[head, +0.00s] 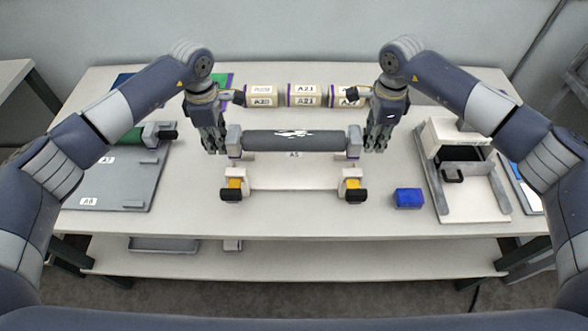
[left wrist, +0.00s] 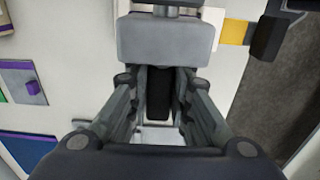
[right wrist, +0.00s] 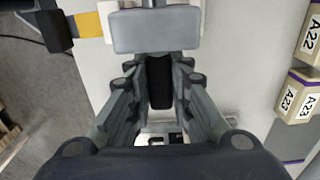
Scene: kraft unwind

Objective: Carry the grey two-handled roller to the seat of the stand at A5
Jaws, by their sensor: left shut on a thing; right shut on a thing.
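The grey two-handled roller (head: 294,140) is level, side-on, over the stand at A5 (head: 294,172), between grey end blocks (head: 233,138). I cannot tell whether it rests in the seat or hangs just above it. My left gripper (head: 214,143) is shut on its left handle, a dark bar in the left wrist view (left wrist: 158,95). My right gripper (head: 375,143) is shut on its right handle, which shows in the right wrist view (right wrist: 158,83). Both grippers stand just outside the end blocks. The seat itself is mostly hidden.
Yellow clamps with black knobs (head: 236,188) stand at the stand's front corners. A blue block (head: 409,198) and a white device (head: 455,140) are at right. A grey board (head: 110,180) with a green roll is at left.

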